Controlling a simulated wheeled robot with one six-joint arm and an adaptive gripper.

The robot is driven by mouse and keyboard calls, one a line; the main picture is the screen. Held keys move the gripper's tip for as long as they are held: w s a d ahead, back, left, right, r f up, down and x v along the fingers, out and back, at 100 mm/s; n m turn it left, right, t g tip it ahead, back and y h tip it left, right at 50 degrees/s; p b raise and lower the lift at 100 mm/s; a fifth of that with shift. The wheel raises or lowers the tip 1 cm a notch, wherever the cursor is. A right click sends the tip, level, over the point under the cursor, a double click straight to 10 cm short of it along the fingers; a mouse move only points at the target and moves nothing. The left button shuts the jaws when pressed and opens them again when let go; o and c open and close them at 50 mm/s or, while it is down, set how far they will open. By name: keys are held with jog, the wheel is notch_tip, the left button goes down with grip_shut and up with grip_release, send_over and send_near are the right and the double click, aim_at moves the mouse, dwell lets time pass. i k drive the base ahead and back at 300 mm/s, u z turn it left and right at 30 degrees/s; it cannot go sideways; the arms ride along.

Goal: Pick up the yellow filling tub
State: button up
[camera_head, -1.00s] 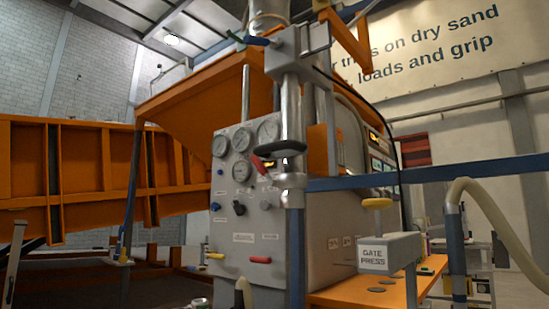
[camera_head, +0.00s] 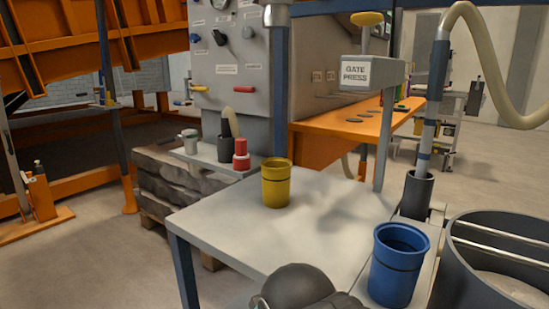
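The yellow tub (camera_head: 276,186) stands upright on a pale grey table (camera_head: 215,227), near its far edge. It is round, slightly wider at the top, with a darker band below the rim. Nothing touches it from the side that I can see. No gripper fingers show in the view. A dark grey rounded shape at the bottom middle may be part of my arm, but I cannot tell.
A blue tub (camera_head: 396,266) stands at the front right, beside a large grey drum (camera_head: 462,280). A shelf behind the table holds a red container (camera_head: 241,155) and a dark cup (camera_head: 225,146). The table around the yellow tub is clear.

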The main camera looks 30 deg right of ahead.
aim_at(276, 172)
jog(key=k, duration=1.1)
jog(key=u, duration=0.5)
jog(key=i, duration=1.25)
jog(key=z, duration=0.35)
